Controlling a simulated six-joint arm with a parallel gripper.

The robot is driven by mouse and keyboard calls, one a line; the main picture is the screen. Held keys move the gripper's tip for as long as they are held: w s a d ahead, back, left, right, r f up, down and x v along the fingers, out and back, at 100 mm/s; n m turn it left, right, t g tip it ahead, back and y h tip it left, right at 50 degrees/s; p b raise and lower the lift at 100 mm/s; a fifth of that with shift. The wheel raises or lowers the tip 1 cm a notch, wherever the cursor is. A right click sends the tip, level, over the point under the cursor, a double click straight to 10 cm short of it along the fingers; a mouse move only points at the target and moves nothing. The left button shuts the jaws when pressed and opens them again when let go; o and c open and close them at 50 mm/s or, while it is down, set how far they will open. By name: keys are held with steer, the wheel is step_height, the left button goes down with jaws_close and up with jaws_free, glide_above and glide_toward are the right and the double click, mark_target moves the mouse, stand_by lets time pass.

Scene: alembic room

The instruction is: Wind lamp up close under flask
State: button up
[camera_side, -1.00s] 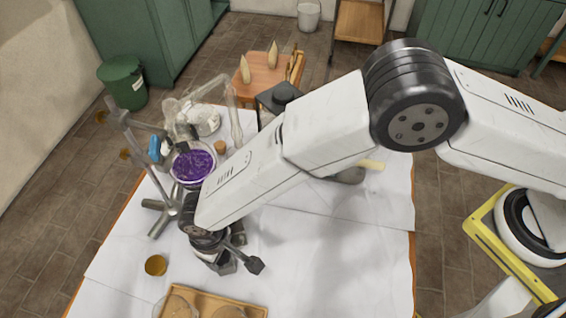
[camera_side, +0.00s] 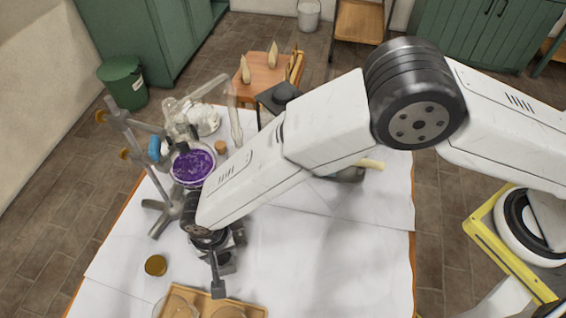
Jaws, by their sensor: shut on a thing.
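The round glass flask (camera_side: 193,165) with purple contents is held by the clamp stand (camera_side: 155,170), left of my forearm. My gripper (camera_side: 226,262) points down at the table just below and right of the flask in the picture, largely covered by my wrist. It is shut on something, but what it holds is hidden. A dark bar with a blocky end (camera_side: 218,289) sticks out from my wrist towards the bottom of the picture. I cannot make out the lamp; my wrist and forearm cover the area under the flask.
A brass-coloured cap (camera_side: 156,265) lies left of my gripper. A wooden tray (camera_side: 258,311) with round glass dishes stands at the front edge. A cork (camera_side: 221,147) and glass tubing (camera_side: 236,125) are behind the flask. The white table (camera_side: 330,245) is clear on the right.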

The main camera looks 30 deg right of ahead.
steer(key=shift+m, duration=0.4)
steer(key=o, duration=1)
steer(key=shift+r, duration=0.1)
steer(key=shift+r, duration=3.85)
